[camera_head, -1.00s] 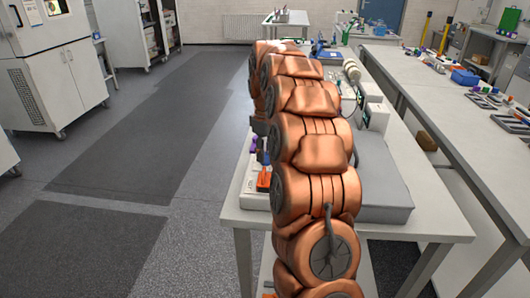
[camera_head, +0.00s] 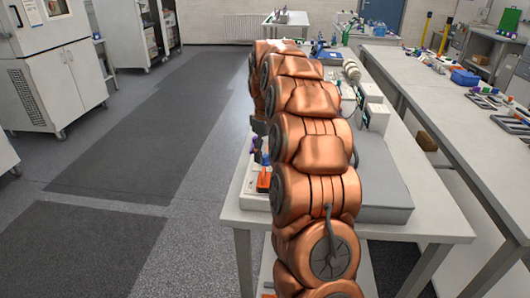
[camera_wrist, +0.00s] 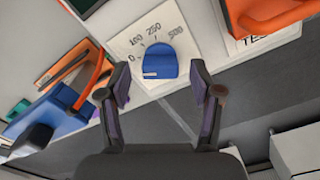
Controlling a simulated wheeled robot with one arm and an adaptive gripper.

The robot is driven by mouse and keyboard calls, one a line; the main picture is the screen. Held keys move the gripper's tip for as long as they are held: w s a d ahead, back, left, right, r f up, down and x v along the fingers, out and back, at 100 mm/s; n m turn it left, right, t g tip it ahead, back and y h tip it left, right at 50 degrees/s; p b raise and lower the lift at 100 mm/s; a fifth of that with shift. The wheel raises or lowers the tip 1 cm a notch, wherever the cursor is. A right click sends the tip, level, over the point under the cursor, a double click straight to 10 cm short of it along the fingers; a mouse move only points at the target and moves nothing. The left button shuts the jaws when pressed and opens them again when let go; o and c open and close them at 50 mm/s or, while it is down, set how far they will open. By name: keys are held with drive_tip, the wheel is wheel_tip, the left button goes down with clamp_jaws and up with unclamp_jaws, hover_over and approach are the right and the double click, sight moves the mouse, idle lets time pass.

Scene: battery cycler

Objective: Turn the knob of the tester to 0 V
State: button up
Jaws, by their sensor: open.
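In the wrist view, the tester's white dial panel (camera_wrist: 183,32) carries the printed marks 0, 100, 250 and 500. A blue knob (camera_wrist: 160,61) sits on it, with a short white mark near its lower-left edge; I cannot tell which value it points to. The 0 is at the left of the dial and the 500 at the right. My gripper (camera_wrist: 160,72) is open, one finger on each side of the knob, with visible gaps on both sides. In the head view my arm hides the knob and most of the gripper.
In the wrist view, orange parts (camera_wrist: 272,14) lie at upper right, and a blue part (camera_wrist: 57,110) and other coloured items at left. In the head view, the white bench (camera_head: 425,215) bears a grey slab (camera_head: 385,180). Open floor (camera_head: 135,150) lies to the left.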

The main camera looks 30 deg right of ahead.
sight(265, 154)
drive_tip(key=shift+r, duration=3.6)
